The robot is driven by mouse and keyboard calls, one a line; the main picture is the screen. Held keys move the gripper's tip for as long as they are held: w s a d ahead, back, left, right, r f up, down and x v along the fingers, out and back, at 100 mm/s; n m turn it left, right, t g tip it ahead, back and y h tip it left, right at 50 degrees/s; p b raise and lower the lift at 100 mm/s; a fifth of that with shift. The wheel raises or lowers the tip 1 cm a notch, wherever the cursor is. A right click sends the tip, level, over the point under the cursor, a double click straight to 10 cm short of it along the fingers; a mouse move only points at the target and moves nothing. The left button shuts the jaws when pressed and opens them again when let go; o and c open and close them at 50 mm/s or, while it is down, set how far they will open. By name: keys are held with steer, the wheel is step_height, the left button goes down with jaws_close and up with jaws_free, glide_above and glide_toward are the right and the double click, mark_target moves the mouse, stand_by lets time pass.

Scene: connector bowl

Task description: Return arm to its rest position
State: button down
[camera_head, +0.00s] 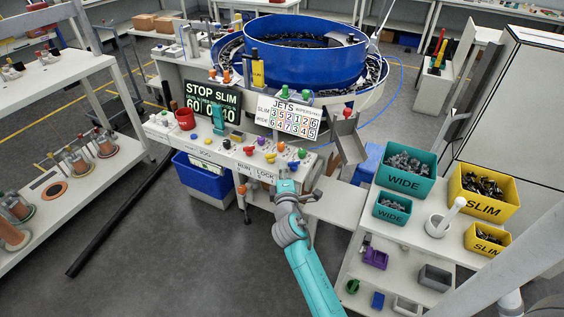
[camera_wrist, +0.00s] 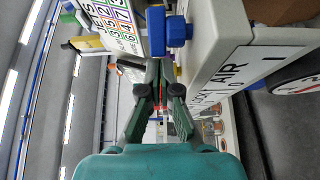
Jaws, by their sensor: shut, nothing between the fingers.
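My gripper (camera_wrist: 160,92) shows in the wrist view with its dark green fingers drawn together and nothing between them. In the head view my teal arm reaches up from the bottom to the front edge of the white control console (camera_head: 231,158); I cannot make out the fingertips there. In the wrist view a blue knob (camera_wrist: 178,31) on the side of a white housing (camera_wrist: 235,50) is close beyond the fingers; I cannot tell whether they touch anything.
A blue bowl feeder (camera_head: 290,55) stands behind the console. Teal WIDE bins (camera_head: 404,183) and yellow SLIM bins (camera_head: 483,206) stand on a shelf unit at right. A blue crate (camera_head: 203,180) sits under the console.

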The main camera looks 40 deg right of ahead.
steer(key=v, duration=0.7)
steer(key=shift+s+a, duration=0.25)
steer(key=shift+s, duration=0.1)
steer(key=s+a+f+m+y, duration=0.1)
steer(key=s+a+f+y, duration=0.2)
steer(key=s+a, duration=0.25)
steer(key=s+a+f+m+t+y, duration=0.1)
steer(key=s+a+f+y, duration=0.15)
steer(key=s+a, duration=0.35)
steer(key=s+a+f+m+y, duration=0.1)
steer(key=s+a+f+y, duration=0.2)
steer(key=s+a, duration=0.3)
steer(key=s+a+r+m+y, duration=0.1)
steer(key=s+a+r+m, duration=0.1)
steer(key=s, duration=0.8)
steer(key=s+a+r+m+y, duration=0.2)
steer(key=s+r+m, duration=0.3)
steer(key=s, duration=0.5)
steer(key=shift+a+r, duration=0.55)
steer(key=shift+s, duration=0.15)
